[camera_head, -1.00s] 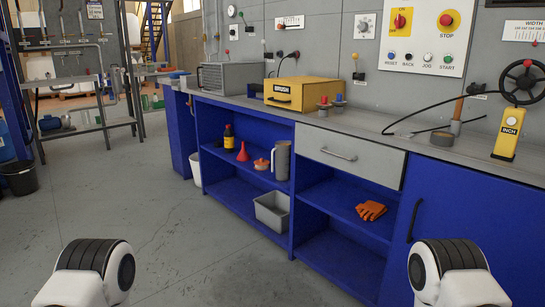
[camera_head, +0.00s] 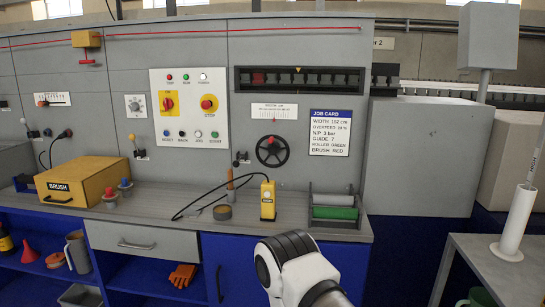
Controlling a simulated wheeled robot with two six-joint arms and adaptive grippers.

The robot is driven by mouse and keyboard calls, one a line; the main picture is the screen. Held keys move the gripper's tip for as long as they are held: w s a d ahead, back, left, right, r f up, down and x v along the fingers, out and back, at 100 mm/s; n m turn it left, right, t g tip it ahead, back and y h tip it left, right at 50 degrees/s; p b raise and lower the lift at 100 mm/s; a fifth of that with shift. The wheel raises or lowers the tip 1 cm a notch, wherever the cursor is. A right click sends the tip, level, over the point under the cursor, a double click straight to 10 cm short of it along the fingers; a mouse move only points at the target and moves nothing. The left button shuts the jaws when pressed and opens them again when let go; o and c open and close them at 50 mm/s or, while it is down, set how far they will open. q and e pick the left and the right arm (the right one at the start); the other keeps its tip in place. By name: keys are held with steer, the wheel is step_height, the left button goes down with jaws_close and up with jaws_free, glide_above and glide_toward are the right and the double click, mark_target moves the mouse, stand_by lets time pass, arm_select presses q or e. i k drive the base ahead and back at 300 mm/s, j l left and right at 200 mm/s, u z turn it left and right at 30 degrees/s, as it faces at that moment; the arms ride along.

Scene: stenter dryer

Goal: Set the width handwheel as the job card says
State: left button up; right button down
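The black width handwheel (camera_head: 272,152) is mounted on the grey wall panel above the bench, with its spokes and rim in plain view. The job card (camera_head: 330,133) is to the right of the wheel. It seems to read width 152 cm, overfeed 20 %, nip 3 bar, guide 7, roller green, brush red. One of my arm links shows at the bottom, in front of the blue cabinet. Neither gripper is in view.
On the bench (camera_head: 160,208), a yellow pendant marked INCH (camera_head: 267,198) stands below the wheel, beside a tape roll and cable. A rack with a green roller (camera_head: 335,213) is to the right, a yellow BRUSH box (camera_head: 80,182) left. A grey table (camera_head: 500,260) stands at right.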

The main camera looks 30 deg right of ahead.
mark_target(272, 149)
steer(key=z, duration=1)
